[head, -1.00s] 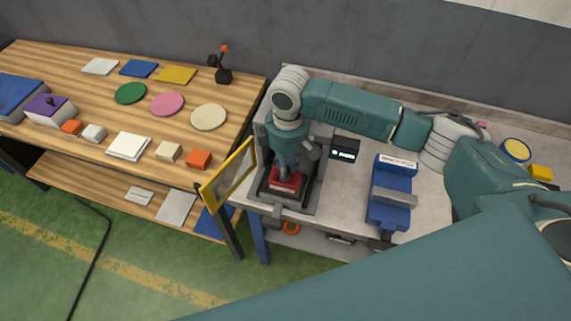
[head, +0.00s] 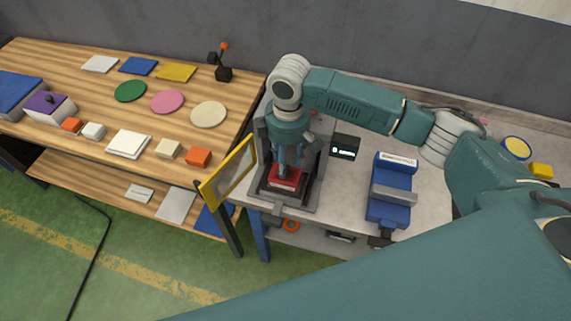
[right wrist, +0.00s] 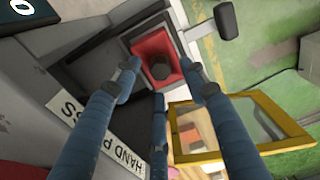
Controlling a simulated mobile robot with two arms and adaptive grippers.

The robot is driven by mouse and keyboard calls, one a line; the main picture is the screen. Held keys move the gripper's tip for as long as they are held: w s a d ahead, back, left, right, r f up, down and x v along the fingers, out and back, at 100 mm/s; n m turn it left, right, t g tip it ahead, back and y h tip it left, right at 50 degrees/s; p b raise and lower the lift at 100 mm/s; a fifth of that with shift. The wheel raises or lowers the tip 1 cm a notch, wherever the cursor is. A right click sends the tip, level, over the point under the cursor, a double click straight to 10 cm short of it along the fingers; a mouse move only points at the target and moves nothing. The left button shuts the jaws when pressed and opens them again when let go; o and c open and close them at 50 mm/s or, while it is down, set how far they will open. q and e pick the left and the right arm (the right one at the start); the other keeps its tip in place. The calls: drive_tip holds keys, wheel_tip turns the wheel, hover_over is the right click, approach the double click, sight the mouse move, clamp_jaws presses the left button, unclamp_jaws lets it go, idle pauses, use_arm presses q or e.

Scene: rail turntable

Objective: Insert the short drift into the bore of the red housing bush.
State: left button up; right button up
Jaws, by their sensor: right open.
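The red housing bush (head: 284,183) sits in the dark press frame at the left end of the grey bench. It also shows in the right wrist view (right wrist: 150,46), with a dark round shape (right wrist: 160,68) at its middle. I cannot tell whether that shape is the empty bore or the end of the short drift. My right gripper (head: 287,169) points down just above the bush. In the right wrist view its blue fingers (right wrist: 162,74) are spread on either side of the dark shape, open. No separate drift can be made out. My left gripper is out of view.
A yellow-framed guard (head: 230,172) stands open at the press's left front. A small black display box (head: 345,147) and a blue fixture (head: 390,190) stand to the right. A wooden table (head: 75,95) with coloured discs and blocks lies left.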

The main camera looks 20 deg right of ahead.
sight(287, 168)
wheel_tip(287, 168, up, 9)
idle(0.3)
drive_tip(key=shift+d+r, duration=0.1)
idle(0.5)
